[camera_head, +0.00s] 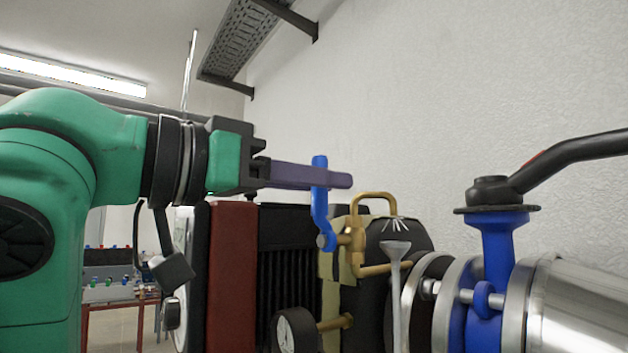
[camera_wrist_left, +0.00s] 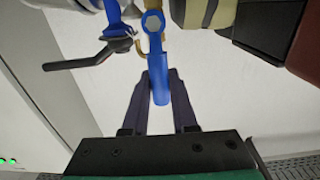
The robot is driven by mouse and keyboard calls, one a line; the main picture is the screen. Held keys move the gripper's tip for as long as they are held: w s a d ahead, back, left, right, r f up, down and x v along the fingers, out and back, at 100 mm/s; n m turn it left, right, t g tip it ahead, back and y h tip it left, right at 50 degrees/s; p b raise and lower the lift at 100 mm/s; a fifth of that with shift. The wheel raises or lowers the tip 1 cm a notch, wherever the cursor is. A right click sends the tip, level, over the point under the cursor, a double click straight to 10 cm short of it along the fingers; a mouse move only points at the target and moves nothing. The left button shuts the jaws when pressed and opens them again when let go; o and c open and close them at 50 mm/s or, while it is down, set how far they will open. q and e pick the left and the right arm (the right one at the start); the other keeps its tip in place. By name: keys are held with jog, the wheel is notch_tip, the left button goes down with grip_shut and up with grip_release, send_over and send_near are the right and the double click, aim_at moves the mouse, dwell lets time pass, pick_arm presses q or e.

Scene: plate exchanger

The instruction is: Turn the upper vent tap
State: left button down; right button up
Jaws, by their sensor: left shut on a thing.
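The upper vent tap has a blue lever (camera_head: 320,213) on a brass body (camera_head: 356,238), in the middle of the head view. The lever stands upright with a bend, its pivot at the lower end. My left gripper (camera_head: 338,180) reaches in from the left, its long dark fingers level with the lever's upper part. In the left wrist view the lever (camera_wrist_left: 159,62) runs from its hex bolt down between the fingers of my left gripper (camera_wrist_left: 160,84). The gripper is shut on the lever. My right gripper is in neither view.
A bent brass pipe (camera_head: 375,197) rises right beside the tap. A pressure gauge (camera_head: 296,331) and a grey funnel (camera_head: 396,250) stand below. A blue valve (camera_head: 497,245) with a black lever (camera_head: 570,160) is at right. The white wall (camera_head: 450,90) behind is bare.

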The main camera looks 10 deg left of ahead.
pick_arm(q)
jog(key=shift+f, duration=0.1)
dwell(0.3)
jog(key=c, duration=0.7)
grip_release()
jog(key=shift+d, duration=0.1)
jog(key=b+v, duration=0.5)
jog(key=v, duration=0.9)
jog(key=shift+s, duration=0.2)
